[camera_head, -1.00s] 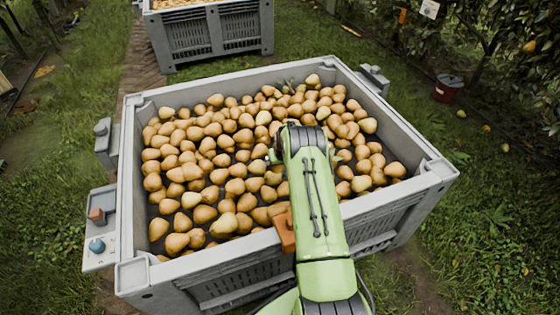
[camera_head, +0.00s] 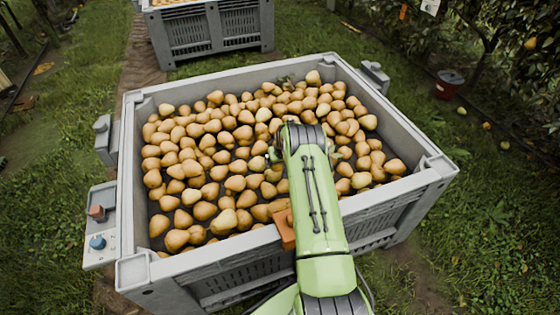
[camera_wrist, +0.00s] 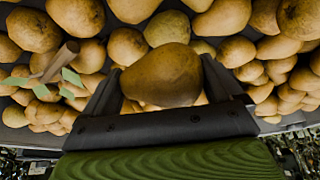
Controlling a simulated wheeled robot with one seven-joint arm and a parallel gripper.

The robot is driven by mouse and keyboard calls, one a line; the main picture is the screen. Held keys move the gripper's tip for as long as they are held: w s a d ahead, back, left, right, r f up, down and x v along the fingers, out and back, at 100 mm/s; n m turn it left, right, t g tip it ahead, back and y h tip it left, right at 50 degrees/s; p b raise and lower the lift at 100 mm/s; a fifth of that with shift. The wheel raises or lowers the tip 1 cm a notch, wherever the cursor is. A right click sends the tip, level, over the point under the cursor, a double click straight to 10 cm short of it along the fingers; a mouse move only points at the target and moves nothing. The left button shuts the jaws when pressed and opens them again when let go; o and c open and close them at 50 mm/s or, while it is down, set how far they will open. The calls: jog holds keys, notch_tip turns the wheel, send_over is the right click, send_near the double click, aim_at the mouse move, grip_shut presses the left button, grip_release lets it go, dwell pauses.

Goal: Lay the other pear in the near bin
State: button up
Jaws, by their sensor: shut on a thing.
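The near bin (camera_head: 136,190) is a large grey crate whose floor is mostly covered with yellow-brown pears. My green arm reaches over its front rim, and my gripper is hidden behind the arm in the head view. In the wrist view my gripper (camera_wrist: 161,80) is shut on a pear (camera_wrist: 165,72), with one dark finger on each side of it. The held pear is in front of other pears lying in the bin. I cannot tell whether it touches them.
A second grey bin (camera_head: 213,34) with pears stands behind. A twig with green leaves (camera_wrist: 55,65) lies among the pears in the wrist view. An orange-brown block (camera_head: 285,229) is at the front rim. A dark red bucket (camera_head: 448,86) stands on the grass at right.

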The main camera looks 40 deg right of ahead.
aim_at(280, 169)
jog(key=shift+f, duration=2.1)
dwell(0.7)
jog(key=o, duration=0.8)
